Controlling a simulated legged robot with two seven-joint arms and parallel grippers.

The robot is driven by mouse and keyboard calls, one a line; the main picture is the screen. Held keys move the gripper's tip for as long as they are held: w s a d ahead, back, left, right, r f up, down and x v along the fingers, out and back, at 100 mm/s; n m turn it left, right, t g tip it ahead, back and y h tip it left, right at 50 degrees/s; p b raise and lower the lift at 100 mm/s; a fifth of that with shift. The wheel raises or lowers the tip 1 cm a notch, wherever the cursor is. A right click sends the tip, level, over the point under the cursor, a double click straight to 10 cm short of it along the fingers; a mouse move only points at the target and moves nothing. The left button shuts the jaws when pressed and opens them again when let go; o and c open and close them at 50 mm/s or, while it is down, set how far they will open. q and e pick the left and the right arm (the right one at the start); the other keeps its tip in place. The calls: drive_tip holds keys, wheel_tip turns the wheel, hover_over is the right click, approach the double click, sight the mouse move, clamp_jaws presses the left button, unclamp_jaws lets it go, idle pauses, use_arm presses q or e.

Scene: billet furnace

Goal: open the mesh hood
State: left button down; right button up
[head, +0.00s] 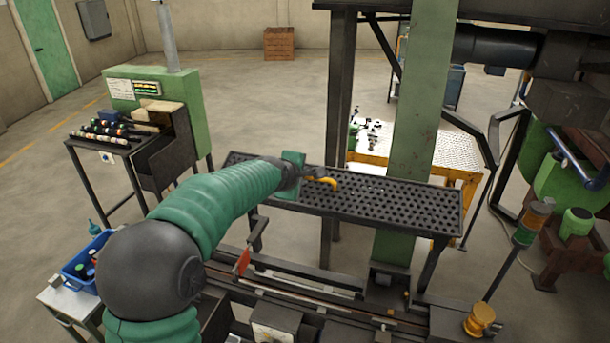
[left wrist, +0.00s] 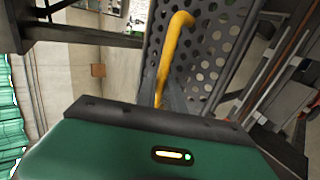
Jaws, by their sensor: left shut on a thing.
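The mesh hood (head: 385,202) is a long dark perforated panel in the middle of the head view, lying roughly flat above the machine's rails. Its holes also show in the left wrist view (left wrist: 215,50). A yellow curved handle (head: 331,182) is at the panel's left part. My left gripper (head: 311,178) is shut on this handle at the end of my green-sleeved arm. In the left wrist view, the handle (left wrist: 170,55) rises from behind my gripper's green housing, which hides most of the grip. My right gripper is not in view.
A green post (head: 420,110) stands behind the panel, with a dark post (head: 340,90) to its left. A signal lamp (head: 531,222) stands at the right. A rack (head: 110,135) and a blue bin (head: 82,268) are at the left. Open floor lies behind.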

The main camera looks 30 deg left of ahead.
use_arm(q)
drive_tip(key=shift+d+f, duration=0.25)
drive_tip(key=c, duration=1.5)
unclamp_jaws()
drive_tip(key=shift+a, duration=0.1)
drive_tip(key=shift+o, duration=0.2)
drive_tip(key=shift+s, duration=0.1)
